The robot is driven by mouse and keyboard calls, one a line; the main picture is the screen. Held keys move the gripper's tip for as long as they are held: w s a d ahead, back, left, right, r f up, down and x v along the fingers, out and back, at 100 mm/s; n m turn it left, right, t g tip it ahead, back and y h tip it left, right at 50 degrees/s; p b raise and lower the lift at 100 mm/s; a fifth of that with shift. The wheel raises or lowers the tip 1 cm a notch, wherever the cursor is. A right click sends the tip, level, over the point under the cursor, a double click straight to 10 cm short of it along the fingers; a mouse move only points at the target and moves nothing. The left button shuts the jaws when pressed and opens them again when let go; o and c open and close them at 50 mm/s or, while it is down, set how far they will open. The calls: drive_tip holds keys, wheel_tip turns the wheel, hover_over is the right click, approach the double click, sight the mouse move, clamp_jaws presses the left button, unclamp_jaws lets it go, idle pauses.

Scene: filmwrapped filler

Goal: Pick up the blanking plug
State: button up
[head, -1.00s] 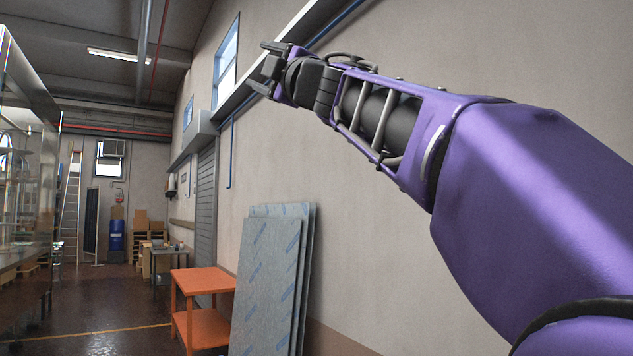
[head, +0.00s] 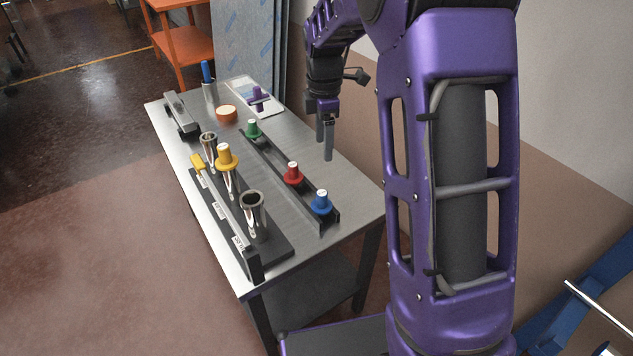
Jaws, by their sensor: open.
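Several flanged plugs with pale tops are on a steel table (head: 290,118). A green plug (head: 252,129), a red plug (head: 293,174) and a blue plug (head: 321,203) stand in a dark rail (head: 270,160). A yellow plug (head: 227,157) sits on the middle of three shiny metal tubes in a dark stand. I cannot tell which one is the blanking plug. My gripper (head: 324,147) points down over the table's right side, open and empty, to the right of the rail and apart from every plug.
The dark tube stand (head: 275,246) has a yellow tab at its far end; its near tube (head: 253,218) is open-topped. An orange-brown round object (head: 227,114), a tray with a purple item (head: 258,97), a blue upright object (head: 207,74) and a grey handled tool (head: 181,115) are farther back.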

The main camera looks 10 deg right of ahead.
drive_tip(key=b, duration=0.2)
hover_over(322, 193)
drive_tip(key=f, duration=1.1)
drive_tip(key=shift+s+f, duration=0.1)
drive_tip(key=shift+s, duration=0.1)
drive_tip(key=shift+w+f+b, duration=0.15)
drive_tip(key=shift+f+b, duration=0.05)
drive_tip(key=shift+f, duration=1.45)
drive_tip(key=shift+w+f+b, duration=0.1)
drive_tip(key=shift+f+b, duration=0.05)
drive_tip(key=shift+f, duration=1.45)
clamp_jaws()
